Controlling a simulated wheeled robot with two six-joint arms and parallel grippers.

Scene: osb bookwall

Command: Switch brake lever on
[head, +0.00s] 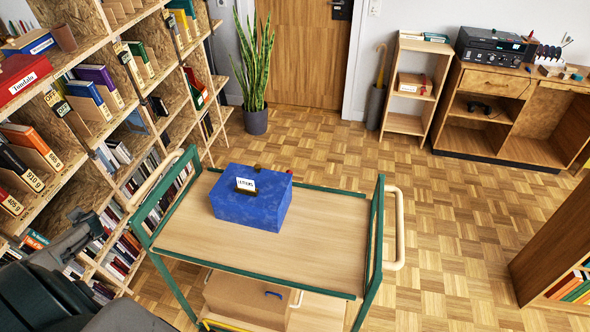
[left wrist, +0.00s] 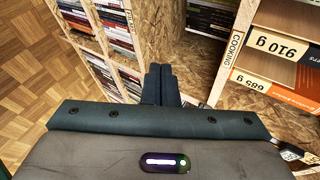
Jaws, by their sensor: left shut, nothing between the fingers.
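A trolley with a green frame (head: 256,275) and a light wood top (head: 190,235) stands in the middle of the head view. A yellow bar (head: 222,326) shows low on it at the bottom edge of the picture. I cannot tell whether this is the brake lever; no lever is clearly seen. My left gripper (left wrist: 160,84) is shut and empty in the left wrist view, pointing toward the bookshelf. In the head view my left arm is at the lower left, beside the shelf and left of the trolley. My right gripper is not in view.
A blue box (head: 250,205) sits on the trolley top, and a brown box (head: 245,300) is below. A tall bookshelf (head: 90,133) stands close on the left. A plant (head: 255,75) stands by the door. Floor right of the trolley is clear.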

